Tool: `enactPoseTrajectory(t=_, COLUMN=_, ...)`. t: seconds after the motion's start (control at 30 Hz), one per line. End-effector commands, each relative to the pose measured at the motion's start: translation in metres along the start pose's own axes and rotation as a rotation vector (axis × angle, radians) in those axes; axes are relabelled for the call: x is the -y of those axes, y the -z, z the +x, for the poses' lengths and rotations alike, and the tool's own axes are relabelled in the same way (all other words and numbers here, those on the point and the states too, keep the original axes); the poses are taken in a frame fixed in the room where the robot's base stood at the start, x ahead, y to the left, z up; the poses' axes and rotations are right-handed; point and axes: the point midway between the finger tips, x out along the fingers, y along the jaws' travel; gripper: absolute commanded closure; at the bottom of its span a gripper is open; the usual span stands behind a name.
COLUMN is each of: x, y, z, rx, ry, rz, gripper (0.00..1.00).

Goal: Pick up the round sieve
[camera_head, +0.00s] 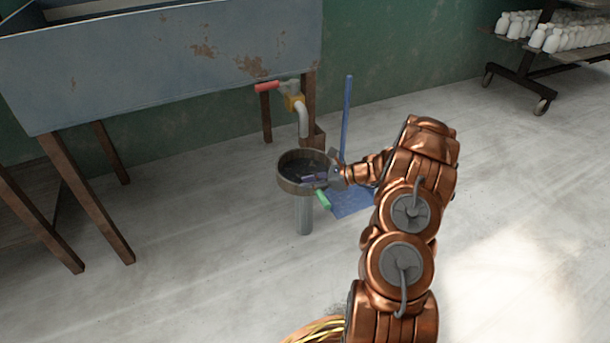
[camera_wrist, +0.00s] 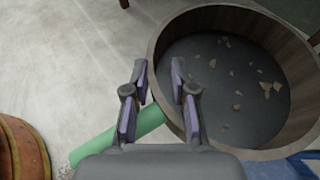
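The round sieve (camera_head: 282,183) has a brown rim and a dark inside. In the head view it sits atop a grey upright pipe (camera_head: 304,216), below the tap. In the wrist view the sieve (camera_wrist: 285,42) fills the right side, with pale crumbs scattered over its grey bottom. A green handle-like cylinder (camera_wrist: 118,138) meets its rim; it also shows in the head view (camera_head: 322,199). My gripper (camera_wrist: 159,75) is open, with its fingers apart over the near rim and the inner end of the green cylinder. I cannot tell whether the fingers touch them.
A rusty grey trough (camera_head: 160,70) on wooden legs stands behind, with a red-handled tap (camera_head: 293,101) over the sieve. A blue dustpan (camera_head: 352,203) with an upright handle lies behind my arm. A bottle rack (camera_head: 545,60) stands far right. The floor at left front is clear.

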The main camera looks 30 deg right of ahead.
Motion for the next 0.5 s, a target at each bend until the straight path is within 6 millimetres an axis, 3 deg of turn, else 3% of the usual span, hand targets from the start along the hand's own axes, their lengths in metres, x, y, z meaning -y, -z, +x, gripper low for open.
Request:
enactPoseTrajectory(t=0.17, x=0.0002, y=0.0002, z=-0.0003, rx=0.0, ry=0.001, rz=0.0, gripper=1.0)
enactPoseTrajectory(t=0.5, x=0.0002, y=-0.0002, z=-0.0002, rx=0.0, ry=0.001, rz=0.0, gripper=1.0)
